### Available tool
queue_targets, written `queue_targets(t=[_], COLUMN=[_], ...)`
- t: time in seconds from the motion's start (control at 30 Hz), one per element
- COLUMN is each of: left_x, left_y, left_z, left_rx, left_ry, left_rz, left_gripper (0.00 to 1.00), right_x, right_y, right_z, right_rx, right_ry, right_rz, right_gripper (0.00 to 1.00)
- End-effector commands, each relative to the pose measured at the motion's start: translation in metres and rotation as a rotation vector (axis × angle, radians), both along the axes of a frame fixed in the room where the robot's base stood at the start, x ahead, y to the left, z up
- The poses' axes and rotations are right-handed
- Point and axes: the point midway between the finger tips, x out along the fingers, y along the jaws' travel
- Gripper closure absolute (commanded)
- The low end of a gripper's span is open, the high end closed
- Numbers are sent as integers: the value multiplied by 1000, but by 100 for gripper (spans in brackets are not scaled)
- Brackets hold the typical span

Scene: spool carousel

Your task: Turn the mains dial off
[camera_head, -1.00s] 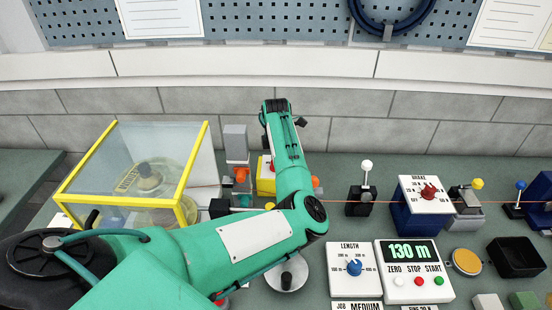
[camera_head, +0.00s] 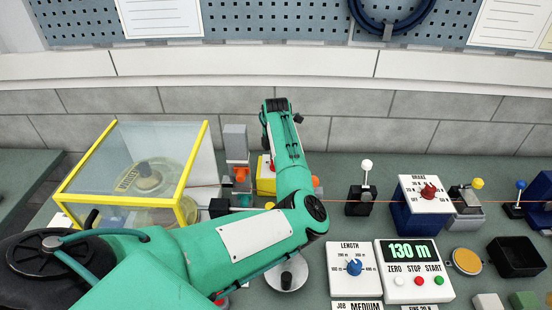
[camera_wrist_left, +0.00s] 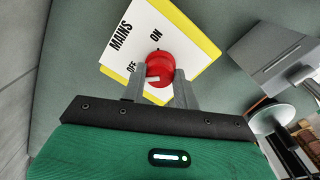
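The mains dial is a red round knob (camera_wrist_left: 160,66) on a white, yellow-edged panel (camera_wrist_left: 122,22) marked MAINS, ON and OFF, seen tilted in the left wrist view. A white mark shows on the knob's lower left side, on the side of the word OFF; its exact setting is hard to read. My left gripper (camera_wrist_left: 163,82) has one finger on each side of the knob, close against it, and appears shut on it. My right gripper is out of view.
A clear, yellow-framed guard (camera_head: 187,178) stands left of my arm. Right of it are a white-knobbed lever (camera_head: 366,166), a brake box (camera_head: 425,195), a length dial (camera_head: 353,267) and a counter reading 130 m (camera_head: 412,253). A thin line runs across the bench.

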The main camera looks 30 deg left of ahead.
Motion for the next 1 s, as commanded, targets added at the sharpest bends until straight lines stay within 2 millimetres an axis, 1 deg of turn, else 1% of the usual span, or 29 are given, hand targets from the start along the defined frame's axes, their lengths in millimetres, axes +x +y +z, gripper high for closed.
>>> queue_targets(t=[0.03,0.1,0.4,0.53,0.67,0.9,1.0], left_x=[-1,0,0,0,0,0,-1], left_y=[1,1,0,0,0,-1,-1], left_z=[0,0,1,10,32,88,107], left_rx=[0,0,0,0,2,1,1], left_ry=[1,1,0,-1,-4,-5,-3], left_rz=[2,2,0,1,1,1,2], left_gripper=[62,48,48,48,48,48,48], right_x=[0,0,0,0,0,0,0], right_y=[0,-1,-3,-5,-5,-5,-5], right_z=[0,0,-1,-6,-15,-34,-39], right_rx=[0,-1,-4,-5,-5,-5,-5], right_ry=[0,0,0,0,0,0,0], right_rz=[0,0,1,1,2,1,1], right_gripper=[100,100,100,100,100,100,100])
